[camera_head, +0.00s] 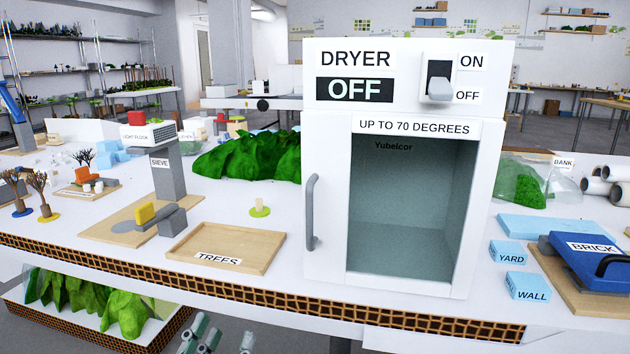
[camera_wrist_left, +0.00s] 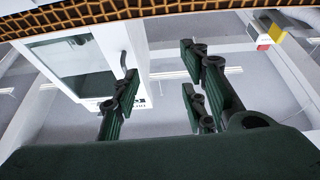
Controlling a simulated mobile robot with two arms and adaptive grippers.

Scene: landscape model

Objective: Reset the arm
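My left gripper (camera_head: 222,340) shows only by its fingers at the bottom edge of the head view. They are below and in front of the table's front edge. In the left wrist view the left gripper (camera_wrist_left: 158,78) has its dark green fingers spread, with nothing between them. My right gripper is in neither view. The white dryer (camera_head: 405,75) stands on the table, with its display reading OFF. Its chamber looks empty. In the wrist view the dryer (camera_wrist_left: 140,60) appears tilted beyond the fingers.
A wooden TREES tray (camera_head: 230,240) and a grey SIEVE stand (camera_head: 170,175) are left of the dryer. A blue BRICK press (camera_head: 590,265) is at the right. Green hill pieces (camera_head: 90,295) lie on a lower shelf. The dryer's grey handle (camera_head: 312,212) sticks out forward.

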